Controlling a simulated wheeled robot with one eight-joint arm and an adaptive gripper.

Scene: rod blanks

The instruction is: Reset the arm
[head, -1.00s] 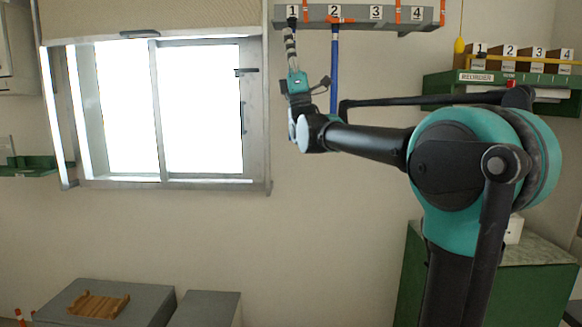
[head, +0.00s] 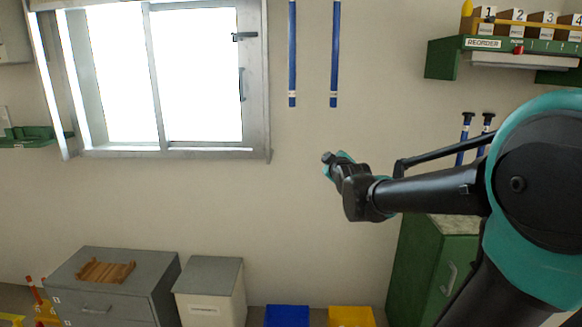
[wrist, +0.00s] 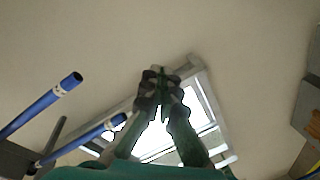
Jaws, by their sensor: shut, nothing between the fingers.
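My gripper (head: 328,157) is at the end of my bent arm, in front of the bare wall and below the hanging rods in the head view. In the wrist view its fingers (wrist: 160,74) are together with nothing between them. Two blue rods hang side by side at the top of the head view, a left one (head: 292,60) and a right one (head: 334,60). Their upper ends are out of frame. Two blue rods also show at the left of the wrist view (wrist: 42,105), apart from the fingers.
A window (head: 165,80) is at the left. A green reorder shelf (head: 442,58) and a green cabinet (head: 412,262) stand at the right. Grey cabinets (head: 212,268), a blue bin (head: 287,316) and a yellow bin (head: 351,316) are low down. The wall around the gripper is clear.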

